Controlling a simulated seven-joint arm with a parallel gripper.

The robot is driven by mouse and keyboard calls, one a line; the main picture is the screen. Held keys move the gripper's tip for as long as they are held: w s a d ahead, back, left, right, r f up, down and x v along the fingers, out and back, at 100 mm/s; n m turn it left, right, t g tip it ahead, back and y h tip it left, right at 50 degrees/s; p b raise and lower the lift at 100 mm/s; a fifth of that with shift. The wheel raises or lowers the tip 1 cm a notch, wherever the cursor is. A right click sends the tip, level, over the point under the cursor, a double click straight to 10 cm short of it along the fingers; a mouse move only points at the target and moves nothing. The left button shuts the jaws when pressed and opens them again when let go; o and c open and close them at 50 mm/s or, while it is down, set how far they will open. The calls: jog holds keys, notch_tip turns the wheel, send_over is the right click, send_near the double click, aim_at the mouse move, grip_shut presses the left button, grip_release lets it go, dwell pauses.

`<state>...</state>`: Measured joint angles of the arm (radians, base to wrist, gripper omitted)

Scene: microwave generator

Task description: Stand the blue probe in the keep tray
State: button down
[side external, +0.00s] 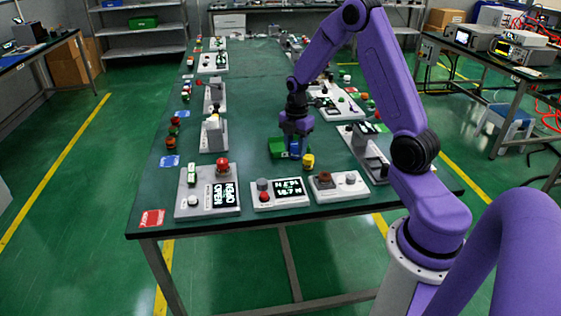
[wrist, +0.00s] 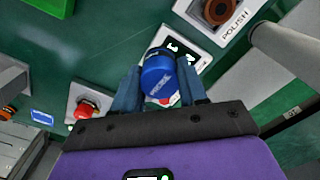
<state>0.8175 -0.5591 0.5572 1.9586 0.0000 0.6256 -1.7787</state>
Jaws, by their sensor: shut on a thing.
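The blue probe is held upright between the two fingers of my gripper (side external: 294,146), which is shut on it. The probe's lower end is hidden.
A yellow-topped piece (side external: 308,161) stands close to the right of my gripper. Panels with knobs and displays line the front edge, including a display panel (side external: 281,193) and a red-button panel (side external: 208,190). More devices stand along both sides. The middle rear of the table is clear.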

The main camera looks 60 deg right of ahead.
jog(key=w+d+f, duration=0.1)
jog(key=w+f, duration=0.1)
jog(key=w+d+f, duration=0.1)
jog(key=w+f, duration=0.1)
jog(key=w+d+f, duration=0.1)
jog(key=w+f, duration=0.1)
jog(key=w, duration=0.1)
jog(key=shift+w+f, duration=0.1)
jog(key=shift+f, duration=0.05)
jog(key=shift+w+d+f, duration=0.1)
jog(key=shift+w+f, duration=0.05)
jog(key=shift+f, duration=0.5)
jog(key=shift+w+d+f, duration=0.1)
jog(key=shift+w+f, duration=0.1)
jog(key=shift+f, duration=0.5)
jog(key=shift+w+d+f, duration=0.1)
jog(key=shift+w+f, duration=0.05)
jog(key=shift+f, duration=0.5)
jog(key=shift+a+f, duration=0.1)
jog(key=shift+f, duration=0.1)
jog(key=c, duration=0.6)
grip_release()
